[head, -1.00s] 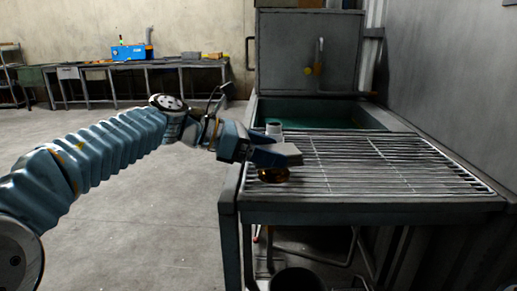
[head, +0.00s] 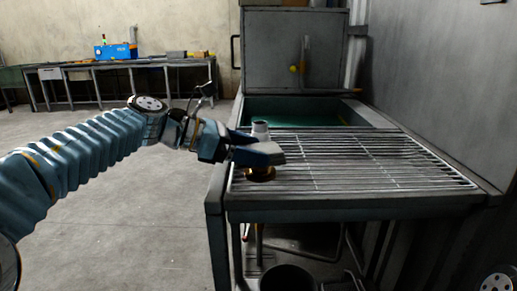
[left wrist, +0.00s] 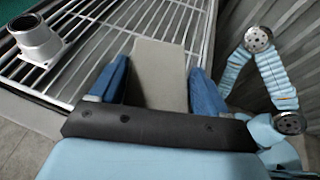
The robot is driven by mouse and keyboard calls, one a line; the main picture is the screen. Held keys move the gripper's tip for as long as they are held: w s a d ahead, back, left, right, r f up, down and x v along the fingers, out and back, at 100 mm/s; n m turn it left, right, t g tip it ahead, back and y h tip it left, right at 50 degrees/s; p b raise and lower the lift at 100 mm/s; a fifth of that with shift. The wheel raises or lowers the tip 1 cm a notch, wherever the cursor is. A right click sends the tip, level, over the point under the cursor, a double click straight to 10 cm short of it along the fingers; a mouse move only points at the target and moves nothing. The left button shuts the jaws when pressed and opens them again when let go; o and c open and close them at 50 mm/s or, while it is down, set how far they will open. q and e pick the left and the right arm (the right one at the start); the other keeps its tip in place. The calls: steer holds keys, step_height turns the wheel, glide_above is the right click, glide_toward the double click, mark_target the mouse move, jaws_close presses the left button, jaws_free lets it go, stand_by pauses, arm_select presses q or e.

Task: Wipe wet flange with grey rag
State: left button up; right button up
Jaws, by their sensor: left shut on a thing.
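My left gripper (head: 262,153) is shut on a flat grey block-like piece, which I take to be the grey rag (left wrist: 158,72); it sits between the blue fingers in the left wrist view. A brown, shiny round piece (head: 260,174) shows just below the gripper at the grate's left front; I cannot tell whether the rag touches it. A pale grey flange (left wrist: 38,40) with a short upright neck stands on the grate in the left wrist view. It also shows behind the gripper in the head view (head: 260,129). I cannot tell which piece is wet. My right gripper is not in view.
The wire grate (head: 380,165) lies on the metal washer bench and is clear to the right. Behind it are a green-lined basin (head: 310,112) and a raised grey lid (head: 292,55). A dark bucket (head: 287,279) stands below. A far workbench (head: 120,65) lines the wall.

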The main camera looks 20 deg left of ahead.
arm_select(q)
steer(key=shift+s+a, duration=0.45)
steer(key=shift+a, duration=0.4)
steer(key=shift+d, duration=0.1)
steer(key=shift+w+d+p, duration=0.2)
steer(key=shift+w+d, duration=0.35)
steer(key=shift+d, duration=0.4)
steer(key=shift+w+d+p, duration=0.2)
steer(key=shift+w+d, duration=0.3)
steer(key=shift+d, duration=0.4)
steer(key=shift+s+a, duration=0.35)
steer(key=shift+a, duration=0.3)
steer(key=shift+s+a, duration=0.4)
steer(key=shift+a, duration=0.25)
steer(key=shift+s+a, duration=0.35)
steer(key=shift+a, duration=0.3)
